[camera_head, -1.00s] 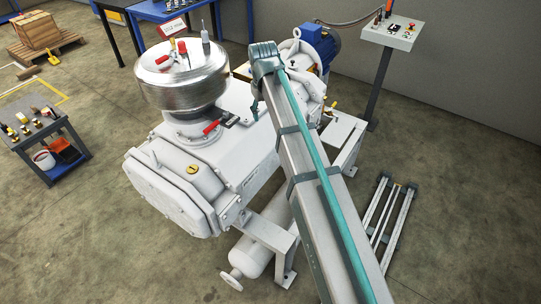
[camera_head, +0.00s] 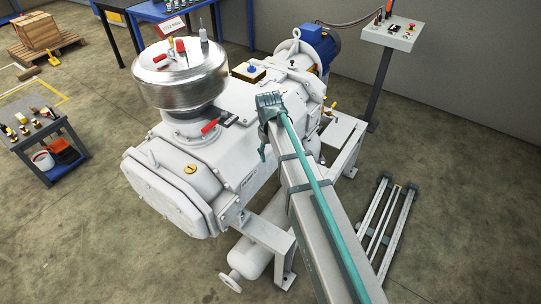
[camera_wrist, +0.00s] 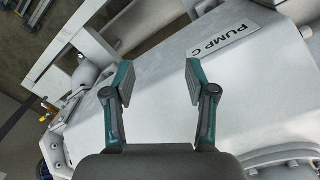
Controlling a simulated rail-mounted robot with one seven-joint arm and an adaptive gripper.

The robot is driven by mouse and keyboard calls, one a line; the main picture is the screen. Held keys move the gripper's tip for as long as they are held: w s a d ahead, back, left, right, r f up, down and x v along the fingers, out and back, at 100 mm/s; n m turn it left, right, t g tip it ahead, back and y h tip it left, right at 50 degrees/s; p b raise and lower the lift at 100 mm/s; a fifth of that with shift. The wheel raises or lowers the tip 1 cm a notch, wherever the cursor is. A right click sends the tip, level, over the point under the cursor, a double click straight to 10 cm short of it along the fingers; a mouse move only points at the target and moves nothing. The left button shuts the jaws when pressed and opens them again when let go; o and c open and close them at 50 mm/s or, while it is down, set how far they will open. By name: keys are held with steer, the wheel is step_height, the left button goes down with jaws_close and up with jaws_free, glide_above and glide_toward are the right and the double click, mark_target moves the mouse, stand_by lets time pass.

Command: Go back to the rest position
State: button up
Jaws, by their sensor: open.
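My gripper (camera_wrist: 158,82) is open and empty in the wrist view, with clear space between its two fingers. It is over the white casing of the pump (camera_wrist: 155,45), which carries a "PUMP C" label (camera_wrist: 223,40). In the head view my gripper (camera_head: 262,152) shows only as a small dark part below the end of my arm, in front of the white pump (camera_head: 240,165). Its fingers cannot be made out there. I cannot tell how far it is from the casing.
A silver drum (camera_head: 180,78) with red-handled tools on top stands on the pump. A blue motor (camera_head: 322,45) is behind. A control panel (camera_head: 390,35) stands at the back right, and a tool cart (camera_head: 40,135) at the left.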

steer(key=shift+s+d+f, duration=0.1)
steer(key=shift+f, duration=0.25)
steer(key=s+d+f+m+g, duration=0.1)
steer(key=s+d+f, duration=0.2)
steer(key=s+f, duration=0.7)
steer(key=s+d+f+m+g, duration=0.1)
steer(key=s+d+f, duration=0.2)
steer(key=s+f, duration=0.75)
steer(key=s+d+f+g, duration=0.1)
steer(key=s+f, duration=0.4)
steer(key=s, duration=0.4)
steer(key=s+d+f+m+g, duration=0.1)
steer(key=s+d+f+g, duration=0.1)
steer(key=s+f, duration=0.3)
steer(key=s+d+f+g, duration=0.2)
steer(key=s+f, duration=0.3)
steer(key=s, duration=0.7)
steer(key=shift+s+m, duration=0.3)
steer(key=shift+m, duration=0.1)
